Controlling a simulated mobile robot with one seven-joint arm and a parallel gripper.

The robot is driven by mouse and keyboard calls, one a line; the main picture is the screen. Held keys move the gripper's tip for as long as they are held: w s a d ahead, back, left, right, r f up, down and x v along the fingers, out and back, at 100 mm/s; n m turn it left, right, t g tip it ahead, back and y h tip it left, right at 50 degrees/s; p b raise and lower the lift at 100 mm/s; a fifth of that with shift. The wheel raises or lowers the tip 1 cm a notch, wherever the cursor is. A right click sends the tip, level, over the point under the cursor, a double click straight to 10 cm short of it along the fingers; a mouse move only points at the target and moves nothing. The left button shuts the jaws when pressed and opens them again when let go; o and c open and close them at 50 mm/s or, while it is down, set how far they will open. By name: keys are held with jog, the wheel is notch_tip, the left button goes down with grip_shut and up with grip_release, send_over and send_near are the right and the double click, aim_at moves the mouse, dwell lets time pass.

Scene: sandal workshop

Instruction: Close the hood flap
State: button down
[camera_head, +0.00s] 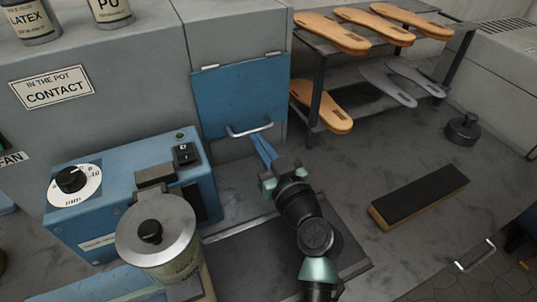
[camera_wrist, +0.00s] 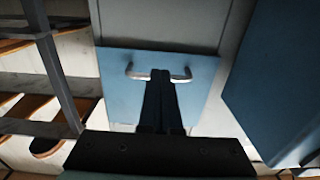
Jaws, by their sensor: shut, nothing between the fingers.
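The hood flap (camera_head: 238,98) is a blue panel hung from two hinges at its top edge on the grey hood. It hangs down, close to the hood front; I cannot tell whether it is flush. A silver bar handle (camera_head: 250,130) is at its lower edge. In the wrist view the flap (camera_wrist: 115,90) and its handle (camera_wrist: 140,74) are straight ahead. My gripper (camera_head: 259,140) is shut and empty, its fingertips just below the handle. In the wrist view the fingertips (camera_wrist: 160,76) overlap the handle's middle; whether they touch is unclear.
A blue machine (camera_head: 120,215) with a dial and a lidded pot (camera_head: 155,240) stand to the left. A rack (camera_head: 313,95) of soles is on the right. A dark sanding block (camera_head: 418,195) lies on the bench, with bare bench around it.

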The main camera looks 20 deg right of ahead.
dwell(0.4)
jog(key=s, duration=0.4)
jog(key=s+b, duration=0.1)
jog(key=s, duration=0.3)
jog(key=s+b, duration=0.1)
jog(key=s, duration=0.2)
jog(key=shift+s+d+f, duration=0.1)
jog(key=shift+s+d, duration=0.25)
jog(key=shift+s, duration=0.05)
jog(key=w+a+r+t+p, duration=0.1)
jog(key=w+a+r+p, duration=0.15)
jog(key=r, duration=0.75)
jog(key=w+a+r+n+t+p, duration=0.15)
jog(key=a+r, duration=0.25)
jog(key=r, duration=0.6)
jog(key=w+a+r+t+p, duration=0.1)
jog(key=a+r+p, duration=0.15)
jog(key=r, duration=0.65)
jog(key=s+a+r+m+t+p, duration=0.1)
jog(key=s+a+r+t+p, duration=0.1)
jog(key=r, duration=0.9)
jog(key=s+a+r+m+t+h+p, duration=0.1)
jog(key=s+a+r+t, duration=0.3)
jog(key=s+r, duration=0.3)
notch_tip(320, 180, up, 5)
jog(key=shift+s+a+r+p, duration=0.15)
jog(key=shift+a+p, duration=0.2)
jog(key=shift+a, duration=0.45)
